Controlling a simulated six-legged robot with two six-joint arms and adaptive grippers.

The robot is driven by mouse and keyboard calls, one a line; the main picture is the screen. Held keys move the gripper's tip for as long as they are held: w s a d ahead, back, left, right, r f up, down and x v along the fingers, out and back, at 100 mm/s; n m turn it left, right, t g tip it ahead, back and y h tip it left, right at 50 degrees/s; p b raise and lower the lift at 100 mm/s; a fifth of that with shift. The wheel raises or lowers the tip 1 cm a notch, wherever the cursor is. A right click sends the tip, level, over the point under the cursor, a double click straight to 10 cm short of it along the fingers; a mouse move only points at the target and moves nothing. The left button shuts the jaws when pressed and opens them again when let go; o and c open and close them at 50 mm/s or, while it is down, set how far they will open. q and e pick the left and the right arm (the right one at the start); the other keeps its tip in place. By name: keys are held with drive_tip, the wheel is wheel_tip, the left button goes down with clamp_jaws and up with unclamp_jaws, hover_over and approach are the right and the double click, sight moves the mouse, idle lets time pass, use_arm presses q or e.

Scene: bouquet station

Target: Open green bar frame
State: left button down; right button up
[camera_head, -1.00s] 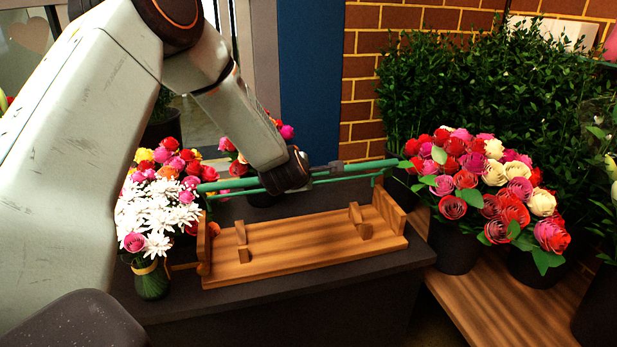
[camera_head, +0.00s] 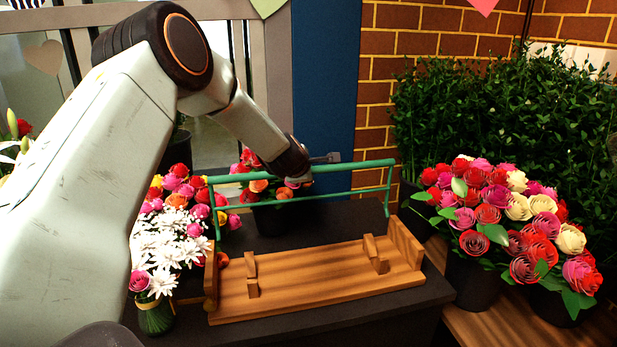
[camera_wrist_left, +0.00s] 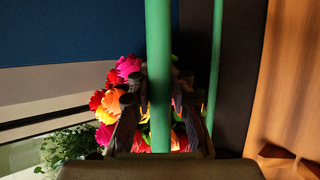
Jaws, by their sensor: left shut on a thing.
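The green bar frame (camera_head: 350,167) has a thick upper bar and a thinner lower rod joined by end posts. It stands raised above the back of the wooden base (camera_head: 320,285), its right post reaching down toward the base's right end. My left gripper (camera_head: 318,162) is at the upper bar, near its middle, coming from behind and above. In the left wrist view the thick green bar (camera_wrist_left: 158,60) runs between my left fingers (camera_wrist_left: 158,108), which are shut on it. The thinner rod (camera_wrist_left: 216,60) shows to the right. My right gripper is out of view.
A glass vase with white flowers (camera_head: 160,262) stands close to the base's left end. Dark buckets of roses (camera_head: 500,215) stand on the right, with more roses (camera_head: 265,180) behind the frame. The dark counter (camera_head: 390,302) in front of the base is bare.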

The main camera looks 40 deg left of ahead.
use_arm(q)
drive_tip(key=shift+w+a+r, duration=0.25)
drive_tip(key=shift+w+a, duration=0.2)
drive_tip(key=c, duration=1.6)
unclamp_jaws()
drive_tip(key=shift+s+d+r, duration=0.1)
drive_tip(key=o, duration=0.4)
drive_tip(key=shift+f, duration=0.25)
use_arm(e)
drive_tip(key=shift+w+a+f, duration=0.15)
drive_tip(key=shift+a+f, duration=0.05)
use_arm(q)
drive_tip(key=shift+s, duration=0.1)
drive_tip(key=v, duration=1.2)
